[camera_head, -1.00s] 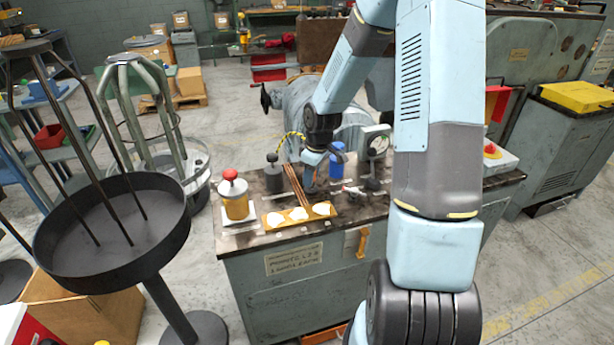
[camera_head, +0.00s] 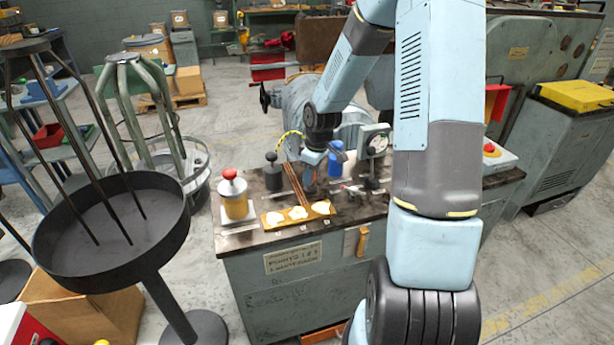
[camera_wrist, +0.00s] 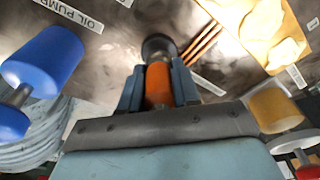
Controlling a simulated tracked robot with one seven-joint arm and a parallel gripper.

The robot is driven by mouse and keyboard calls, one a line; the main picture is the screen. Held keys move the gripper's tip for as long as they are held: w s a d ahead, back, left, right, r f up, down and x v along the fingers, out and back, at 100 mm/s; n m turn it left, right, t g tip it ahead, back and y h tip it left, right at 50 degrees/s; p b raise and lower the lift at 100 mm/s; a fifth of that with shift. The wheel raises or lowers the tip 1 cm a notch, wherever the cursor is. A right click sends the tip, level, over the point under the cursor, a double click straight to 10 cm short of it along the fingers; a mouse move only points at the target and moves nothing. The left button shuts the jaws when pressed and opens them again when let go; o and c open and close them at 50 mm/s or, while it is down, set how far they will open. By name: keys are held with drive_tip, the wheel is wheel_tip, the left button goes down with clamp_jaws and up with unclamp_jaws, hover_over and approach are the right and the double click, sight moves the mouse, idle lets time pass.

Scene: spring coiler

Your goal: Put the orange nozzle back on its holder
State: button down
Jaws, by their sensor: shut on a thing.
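In the wrist view, my gripper (camera_wrist: 156,88) is shut on the orange nozzle (camera_wrist: 158,84), with one finger on each side of its orange body. A dark round end (camera_wrist: 158,46) shows beyond the orange part; I cannot tell whether it belongs to the nozzle or to something behind it. In the head view, my gripper (camera_head: 310,182) is low over the bench top (camera_head: 345,212), beside the brown rods and left of the blue oil pump. The nozzle is too small to make out there. I cannot pick out its holder with certainty in either view.
A black round pan (camera_head: 112,235) stands left of the bench.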

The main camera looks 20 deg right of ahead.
drive_tip(key=shift+f, duration=0.5)
idle(0.6)
drive_tip(key=c, duration=0.7)
unclamp_jaws()
drive_tip(key=shift+c, duration=0.2)
wheel_tip(320, 180, up, 27)
drive_tip(key=s+d, duration=0.1)
drive_tip(key=shift+s+d+f, duration=0.2)
drive_tip(key=shift+d, duration=0.05)
idle(0.6)
idle(0.6)
